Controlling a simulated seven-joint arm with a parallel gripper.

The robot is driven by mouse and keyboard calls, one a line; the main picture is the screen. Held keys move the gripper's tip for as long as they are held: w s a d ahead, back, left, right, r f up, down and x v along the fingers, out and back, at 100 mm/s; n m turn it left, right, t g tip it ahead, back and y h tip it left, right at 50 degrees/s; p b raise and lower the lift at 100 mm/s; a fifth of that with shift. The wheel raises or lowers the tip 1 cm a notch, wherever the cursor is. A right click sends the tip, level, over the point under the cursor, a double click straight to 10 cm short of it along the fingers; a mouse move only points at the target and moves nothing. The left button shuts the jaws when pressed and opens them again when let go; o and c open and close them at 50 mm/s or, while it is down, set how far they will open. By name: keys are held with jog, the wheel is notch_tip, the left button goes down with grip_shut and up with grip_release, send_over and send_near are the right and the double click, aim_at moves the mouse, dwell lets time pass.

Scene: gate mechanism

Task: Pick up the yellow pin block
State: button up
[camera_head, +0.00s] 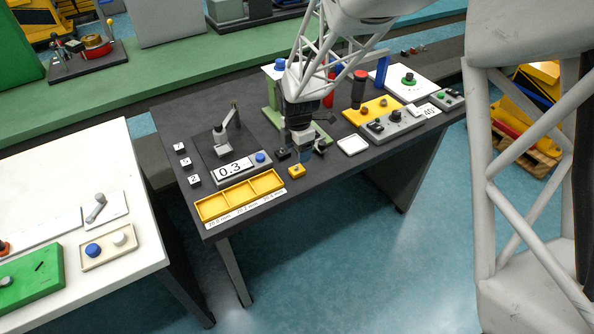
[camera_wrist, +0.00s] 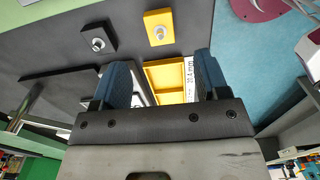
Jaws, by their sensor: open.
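The yellow pin block (camera_head: 296,171) is a small yellow block on the dark table near its front edge. In the wrist view the yellow pin block (camera_wrist: 160,28) shows a round silver pin on top, beyond the fingertips and roughly centred between them. My gripper (camera_head: 304,156) is just behind and above the block in the head view. In the wrist view my gripper (camera_wrist: 161,76) has its two blue fingers wide apart, with nothing held between them. The height of the fingertips over the block is hard to tell.
A black block with a silver pin (camera_wrist: 97,38) stands beside the yellow one. A yellow three-compartment tray (camera_head: 240,195) lies to the left along the front edge. A white square dish (camera_head: 352,145) and a grey control box (camera_head: 393,125) are to the right.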

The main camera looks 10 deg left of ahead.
aim_at(297, 166)
jog(key=shift+f, duration=1.25)
jog(key=shift+f, duration=0.1)
jog(key=shift+s+f, duration=0.1)
jog(key=shift+f, duration=2.4)
jog(key=c, duration=1.1)
jog(key=shift+r, duration=0.15)
